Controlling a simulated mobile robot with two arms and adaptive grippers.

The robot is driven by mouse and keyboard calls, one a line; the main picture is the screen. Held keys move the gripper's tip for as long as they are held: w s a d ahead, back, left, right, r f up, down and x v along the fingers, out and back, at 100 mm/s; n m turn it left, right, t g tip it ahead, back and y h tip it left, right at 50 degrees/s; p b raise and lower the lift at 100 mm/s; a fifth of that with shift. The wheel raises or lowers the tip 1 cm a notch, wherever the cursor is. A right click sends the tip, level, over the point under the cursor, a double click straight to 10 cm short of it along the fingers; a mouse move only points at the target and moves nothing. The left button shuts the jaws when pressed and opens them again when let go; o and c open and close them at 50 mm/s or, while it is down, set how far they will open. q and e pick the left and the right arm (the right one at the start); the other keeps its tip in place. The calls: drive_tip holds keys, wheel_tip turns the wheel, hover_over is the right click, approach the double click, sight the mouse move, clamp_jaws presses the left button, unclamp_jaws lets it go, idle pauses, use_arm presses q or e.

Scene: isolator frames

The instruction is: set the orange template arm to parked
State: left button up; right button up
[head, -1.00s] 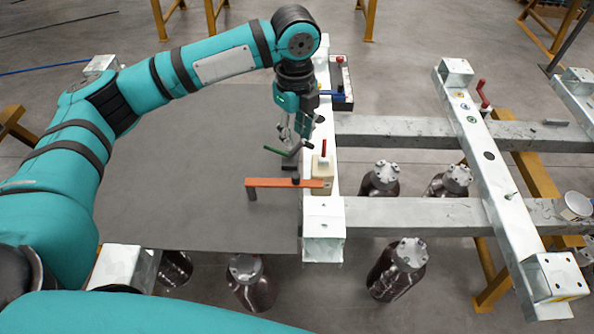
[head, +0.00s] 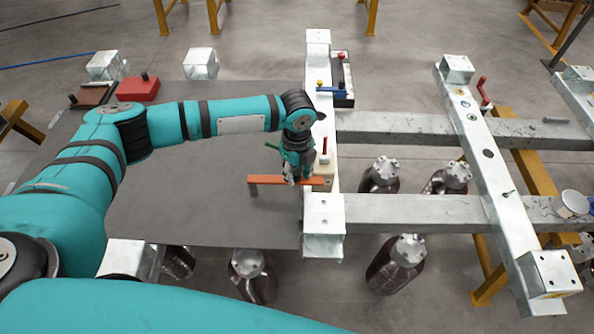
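The orange template arm (head: 266,180) is a flat bar reaching left from a cream block (head: 324,172) on the white beam, out over the grey plate, with its far end bent down. My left gripper (head: 291,178) is over the bar's right part, close to the block. Its fingers point down at the bar and hide part of it. I cannot tell whether they touch it or are shut. A small red handle (head: 325,145) stands on the block. A green lever tip (head: 271,146) shows left of the gripper. My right gripper is out of view.
The grey plate (head: 200,215) is bare around the bar. A blue-handled lever (head: 330,90) and a black tray (head: 343,75) lie at the beam's far end. A red block (head: 138,89) sits at the plate's far left. Dark bottles (head: 397,262) stand below the frame.

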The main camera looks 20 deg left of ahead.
use_arm(q)
clamp_jaws()
